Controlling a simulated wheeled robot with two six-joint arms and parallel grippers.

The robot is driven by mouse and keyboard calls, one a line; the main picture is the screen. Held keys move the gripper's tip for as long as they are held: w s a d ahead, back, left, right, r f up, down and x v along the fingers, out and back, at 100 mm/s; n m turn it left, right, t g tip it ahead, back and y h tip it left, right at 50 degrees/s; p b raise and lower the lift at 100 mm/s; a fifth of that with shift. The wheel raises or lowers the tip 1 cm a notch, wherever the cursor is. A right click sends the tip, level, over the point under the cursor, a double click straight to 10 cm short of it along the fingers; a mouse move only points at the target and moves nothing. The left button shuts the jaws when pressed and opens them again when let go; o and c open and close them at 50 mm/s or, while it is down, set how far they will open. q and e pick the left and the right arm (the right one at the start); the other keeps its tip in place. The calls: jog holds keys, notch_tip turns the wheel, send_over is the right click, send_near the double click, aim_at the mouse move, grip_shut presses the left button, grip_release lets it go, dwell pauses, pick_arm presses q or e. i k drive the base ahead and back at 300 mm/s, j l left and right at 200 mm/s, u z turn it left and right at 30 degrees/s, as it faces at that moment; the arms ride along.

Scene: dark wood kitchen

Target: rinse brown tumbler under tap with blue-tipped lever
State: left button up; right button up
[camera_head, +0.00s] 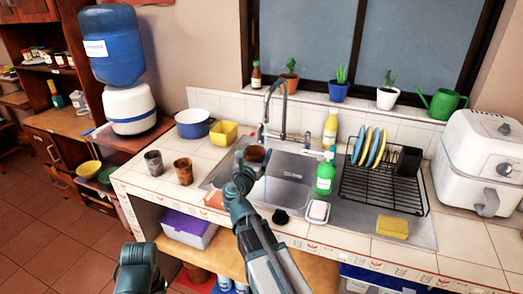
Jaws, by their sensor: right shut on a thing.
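My right gripper (243,163) is shut on a brown tumbler (257,154) and holds it over the left part of the sink (290,167). The tumbler is in front of the tap (284,88), a tall curved grey spout at the back of the sink. I cannot tell from this view whether the tumbler is directly under the spout. A second brown tumbler (184,172) and a grey one (153,163) stand on the tiled counter. My left gripper is not in view; only part of that arm shows.
A blue pot (193,124) and yellow container (223,134) stand left of the sink. A green bottle (325,175), a yellow bottle (330,130), a soap dish (318,211) and a dish rack (385,185) are to the right. A yellow sponge (393,227) lies near the front edge.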

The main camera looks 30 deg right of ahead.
aim_at(308, 135)
jog(key=k+l+z, duration=0.1)
jog(key=l+z, duration=0.95)
jog(key=k+j, duration=0.05)
jog(key=j, duration=0.05)
